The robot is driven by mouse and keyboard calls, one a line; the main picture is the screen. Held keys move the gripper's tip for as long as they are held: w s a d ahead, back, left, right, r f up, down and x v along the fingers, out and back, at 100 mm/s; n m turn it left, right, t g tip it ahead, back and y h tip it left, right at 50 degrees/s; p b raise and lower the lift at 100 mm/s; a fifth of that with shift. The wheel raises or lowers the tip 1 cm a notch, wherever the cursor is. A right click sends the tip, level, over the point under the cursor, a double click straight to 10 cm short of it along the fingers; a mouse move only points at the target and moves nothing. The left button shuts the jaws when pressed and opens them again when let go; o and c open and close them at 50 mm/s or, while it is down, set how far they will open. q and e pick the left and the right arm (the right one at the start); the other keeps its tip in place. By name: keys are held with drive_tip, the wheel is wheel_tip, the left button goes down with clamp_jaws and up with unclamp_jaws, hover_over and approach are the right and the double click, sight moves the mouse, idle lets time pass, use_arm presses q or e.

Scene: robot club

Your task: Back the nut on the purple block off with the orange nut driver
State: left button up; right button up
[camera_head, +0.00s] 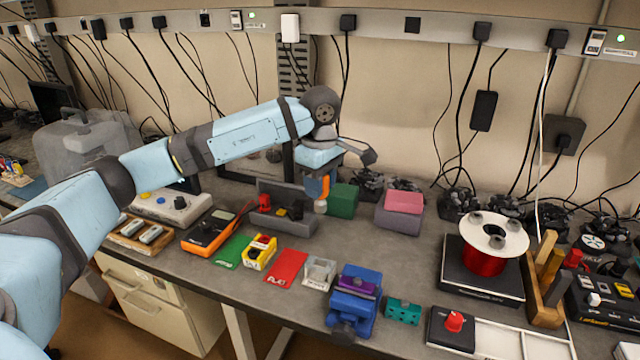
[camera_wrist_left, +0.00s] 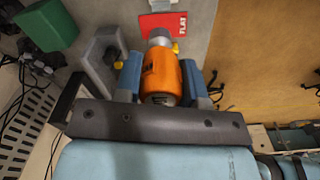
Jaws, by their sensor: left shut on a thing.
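My left gripper (camera_head: 319,186) is shut on the orange nut driver (camera_head: 325,188), above the bench near the right end of a grey open holder. The driver points downward, its metal socket end (camera_head: 320,206) clear of the gripper. In the left wrist view, the orange handle (camera_wrist_left: 161,72) sits between the two blue-grey fingers (camera_wrist_left: 160,80), with the silver socket beyond it. The purple block (camera_head: 357,286) sits in a blue vise (camera_head: 350,305) near the bench's front edge, apart from the driver. Its nut is too small to make out. My right gripper is not in view.
The grey holder (camera_head: 288,222) and green block (camera_head: 342,200) are close to the gripper.

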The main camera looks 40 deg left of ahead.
use_arm(q)
drive_tip(key=shift+r+p, duration=0.85)
drive_tip(key=shift+r, duration=0.95)
drive_tip(key=shift+f, duration=0.1)
